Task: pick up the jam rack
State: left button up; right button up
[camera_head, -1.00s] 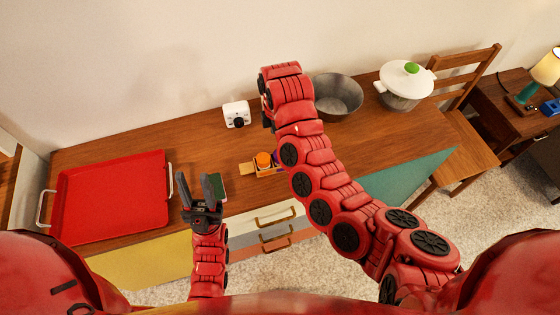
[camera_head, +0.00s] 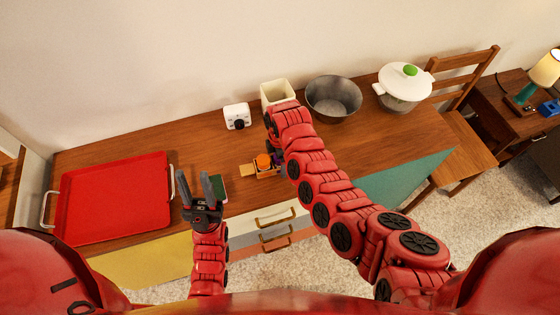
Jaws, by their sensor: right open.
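The jam rack (camera_head: 264,172) is a small light wooden holder with an orange-lidded jar and something purple in it. It sits on the wooden tabletop near the front edge, in the middle of the head view. My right gripper (camera_head: 275,150) is just behind and above the rack's right end, largely hidden by my own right arm; its jaws are open. I cannot tell whether it touches the rack. My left gripper (camera_head: 197,187) is open and empty, pointing up at the table's front edge, left of the rack.
A red tray (camera_head: 115,195) lies at left, with a dark green item (camera_head: 218,188) near my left gripper. Behind stand a white box-shaped device (camera_head: 237,116), a cream container (camera_head: 277,94), a grey metal bowl (camera_head: 334,98) and a white pot (camera_head: 404,84). The table between tray and rack is mostly clear.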

jog(key=shift+f, duration=0.15)
jog(key=c, duration=1.4)
jog(key=shift+r, duration=0.2)
